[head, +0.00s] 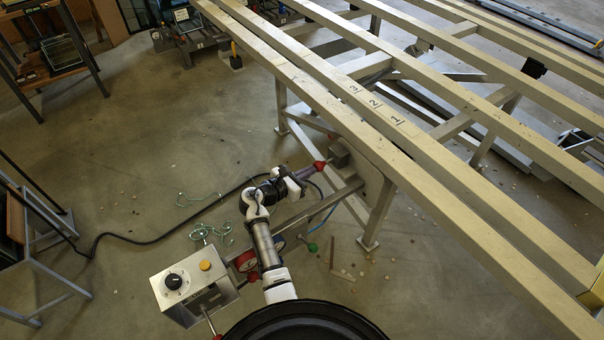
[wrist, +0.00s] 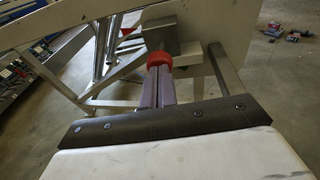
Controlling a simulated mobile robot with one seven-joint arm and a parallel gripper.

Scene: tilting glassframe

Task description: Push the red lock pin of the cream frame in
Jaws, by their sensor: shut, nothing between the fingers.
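The cream frame (head: 430,190) is a long tilting rack running from the top left to the lower right of the head view. Its red lock pin (head: 320,165) sticks out of a grey metal block (head: 339,154) at the frame's side. In the wrist view the red pin head (wrist: 158,59) is just beyond the fingers, with the block behind it. My gripper (head: 310,170) is shut and empty, its tips in line with the pin head. The tips (wrist: 160,72) look at or very near the red head; I cannot tell whether they touch it.
A metal control box (head: 175,283) with a black knob and yellow button stands at lower left. A frame leg (head: 378,215) and a green knob (head: 312,247) are near my arm. A black cable (head: 150,240) lies on the floor. Open floor extends to the left.

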